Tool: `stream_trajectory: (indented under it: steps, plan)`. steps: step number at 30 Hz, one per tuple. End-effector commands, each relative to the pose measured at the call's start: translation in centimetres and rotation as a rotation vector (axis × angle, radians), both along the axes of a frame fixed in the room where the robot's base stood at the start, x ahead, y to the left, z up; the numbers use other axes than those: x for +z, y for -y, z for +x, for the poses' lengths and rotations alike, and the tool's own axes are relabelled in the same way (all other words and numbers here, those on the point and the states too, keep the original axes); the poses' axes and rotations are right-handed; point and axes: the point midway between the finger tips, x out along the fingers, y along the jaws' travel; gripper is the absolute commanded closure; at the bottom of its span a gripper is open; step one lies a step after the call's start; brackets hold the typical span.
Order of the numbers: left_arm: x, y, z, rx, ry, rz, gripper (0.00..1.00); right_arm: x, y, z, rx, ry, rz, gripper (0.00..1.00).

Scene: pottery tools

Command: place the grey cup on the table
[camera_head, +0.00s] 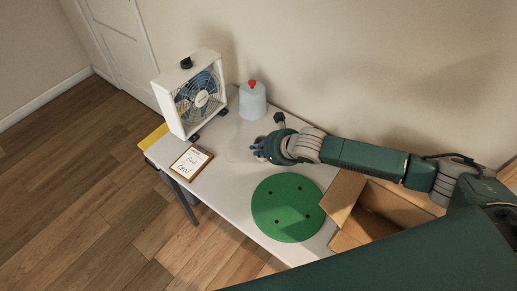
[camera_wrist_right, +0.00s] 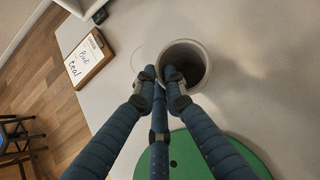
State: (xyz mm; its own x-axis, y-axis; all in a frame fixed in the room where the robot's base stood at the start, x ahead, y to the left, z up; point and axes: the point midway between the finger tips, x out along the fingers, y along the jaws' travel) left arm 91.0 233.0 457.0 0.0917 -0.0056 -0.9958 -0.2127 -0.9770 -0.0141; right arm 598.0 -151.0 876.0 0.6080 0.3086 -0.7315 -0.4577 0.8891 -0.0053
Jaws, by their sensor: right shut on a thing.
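The grey cup (camera_wrist_right: 188,60) shows in the right wrist view with its open mouth toward the camera and a dark inside. My right gripper (camera_wrist_right: 162,75) is shut on the cup's near left wall, with fingers at the rim. In the head view my right gripper (camera_head: 258,150) is over the white table (camera_head: 228,183), between the fan and the green disc; the cup cannot be made out clearly there. Whether the cup's base touches the table cannot be told. My left gripper is not in view.
A box fan (camera_head: 160,95) and a red-capped jug (camera_head: 252,102) stand at the back. A clipboard (camera_head: 190,163) lies on the front left edge. A green disc (camera_head: 287,212) lies to the right, beside an open cardboard box (camera_head: 347,197). A faint clear ring lies beside the cup.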

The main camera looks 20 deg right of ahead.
Motion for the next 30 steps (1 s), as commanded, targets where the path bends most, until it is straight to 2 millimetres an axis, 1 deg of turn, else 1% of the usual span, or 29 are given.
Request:
stream_trajectory:
  steps: [3,10,14,15,17,18,25,28,30]
  plan:
    - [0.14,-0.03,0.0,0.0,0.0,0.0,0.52,-0.64,-0.07,0.07,0.001,0.003,0.001,1.0]
    - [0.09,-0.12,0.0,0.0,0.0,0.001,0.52,-0.67,-0.05,0.09,0.001,0.004,0.001,1.0]
    - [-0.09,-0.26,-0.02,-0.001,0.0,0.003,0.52,-1.07,-0.05,0.07,0.001,0.003,0.0,1.0]
    - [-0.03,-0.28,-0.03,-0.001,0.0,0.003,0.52,-1.08,-0.03,0.01,0.001,0.002,0.0,0.84]
    - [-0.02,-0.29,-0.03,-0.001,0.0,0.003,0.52,-1.08,-0.02,0.01,0.001,0.001,0.0,0.72]
    - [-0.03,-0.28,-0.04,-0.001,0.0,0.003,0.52,-1.08,-0.02,0.0,0.001,0.001,0.0,0.71]
    - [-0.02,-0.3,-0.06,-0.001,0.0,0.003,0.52,-1.05,-0.02,0.0,0.001,0.001,0.0,0.71]
    - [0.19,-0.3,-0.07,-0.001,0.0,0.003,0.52,-0.6,-0.02,0.03,0.001,0.002,0.0,0.71]
    - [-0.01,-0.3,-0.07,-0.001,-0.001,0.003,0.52,-0.27,0.31,-0.33,0.001,0.003,-0.001,0.71]
